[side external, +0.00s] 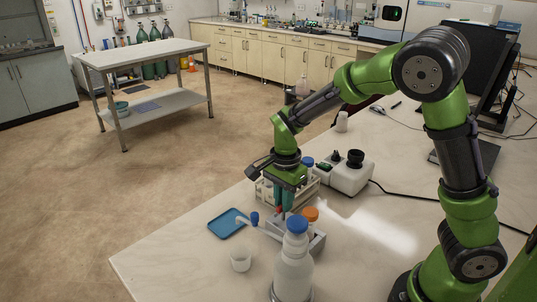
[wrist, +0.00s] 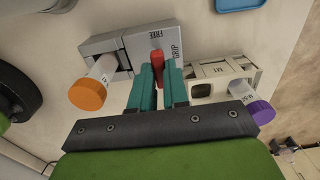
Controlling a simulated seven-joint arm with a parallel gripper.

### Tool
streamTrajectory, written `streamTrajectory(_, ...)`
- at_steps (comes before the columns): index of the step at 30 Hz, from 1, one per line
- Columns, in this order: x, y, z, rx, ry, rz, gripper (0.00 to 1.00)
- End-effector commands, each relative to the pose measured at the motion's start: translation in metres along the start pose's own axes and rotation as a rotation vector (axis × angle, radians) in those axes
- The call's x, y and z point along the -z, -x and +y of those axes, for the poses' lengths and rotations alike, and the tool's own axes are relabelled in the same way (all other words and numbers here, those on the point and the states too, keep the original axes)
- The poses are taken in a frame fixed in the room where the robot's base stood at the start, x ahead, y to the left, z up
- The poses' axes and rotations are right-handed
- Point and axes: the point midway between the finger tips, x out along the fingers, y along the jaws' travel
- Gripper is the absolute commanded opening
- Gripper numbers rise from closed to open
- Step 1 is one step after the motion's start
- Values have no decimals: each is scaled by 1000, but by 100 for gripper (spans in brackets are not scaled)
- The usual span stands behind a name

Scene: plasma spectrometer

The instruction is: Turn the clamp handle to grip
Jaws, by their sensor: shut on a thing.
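The clamp is a grey block (wrist: 106,45) with the words FREE and GRIP printed on its top. Its red handle (wrist: 157,62) lies near these words, and its tip is by the two labels. My gripper (wrist: 158,72) has its teal fingers on either side of the red handle, shut on it. A white tube with an orange cap (wrist: 87,94) sits in the block. In the side view my gripper (side external: 282,210) points down at the block (side external: 317,243), and the orange cap (side external: 311,214) shows beside it. The fingers partly hide the handle there.
A white rack (wrist: 220,72) with a purple-capped tube (wrist: 259,110) stands beside the clamp. A blue-capped bottle (side external: 294,265), white cup (side external: 241,260) and blue tray (side external: 227,225) are close by. A white device (side external: 347,175) stands behind. The bench's front left is clear.

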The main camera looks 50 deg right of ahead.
Motion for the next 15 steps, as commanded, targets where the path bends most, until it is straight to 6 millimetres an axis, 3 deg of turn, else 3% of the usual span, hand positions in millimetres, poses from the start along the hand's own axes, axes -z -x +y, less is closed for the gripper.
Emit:
streamTrajectory(8,0,1,0,0,59,-1,0)
streamTrajectory(15,0,1,0,0,217,-1,0)
